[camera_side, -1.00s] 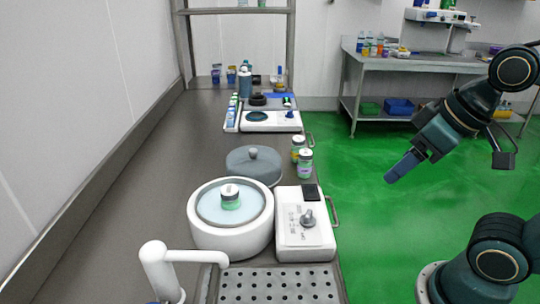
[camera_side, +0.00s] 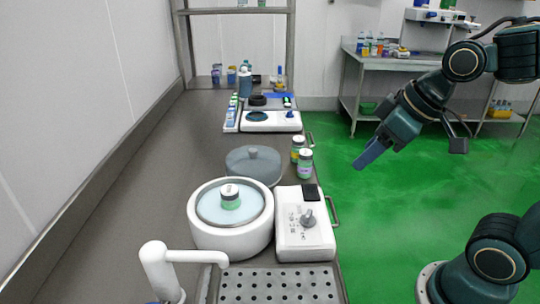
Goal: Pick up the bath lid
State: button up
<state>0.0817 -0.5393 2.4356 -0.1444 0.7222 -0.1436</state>
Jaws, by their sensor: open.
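The bath lid (camera_side: 254,164) is a grey round disc with a small knob on top. It lies on the counter just behind the white round bath (camera_side: 232,241). The bath holds pale liquid, and a small jar with a green label (camera_side: 230,198) stands in it. My gripper (camera_side: 361,164) is open and empty, in the air to the right of the counter, well apart from the lid.
Two jars (camera_side: 304,163) stand right of the lid, on the gripper's side. A white control box with a knob (camera_side: 304,226) is beside the bath. A perforated drain plate (camera_side: 281,286) and a white spout (camera_side: 160,268) are in front. Bare counter (camera_side: 170,160) lies left of the lid.

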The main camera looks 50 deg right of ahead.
jog(key=w+d+f+n+t+y, duration=0.1)
jog(key=w+f+n+y, duration=0.15)
jog(key=w, duration=0.75)
jog(key=w+f+n+t+y, duration=0.15)
jog(key=w+f, duration=0.25)
jog(key=w, duration=0.6)
jog(key=m+t, duration=0.2)
jog(key=t, duration=0.3)
send_near(263, 159)
notch_tip(263, 159, up, 3)
jog(key=w, duration=0.1)
jog(key=shift+w+a+y, duration=0.1)
jog(key=shift+a+y, duration=0.05)
jog(key=shift+y, duration=0.15)
jog(key=shift+x, duration=4.35)
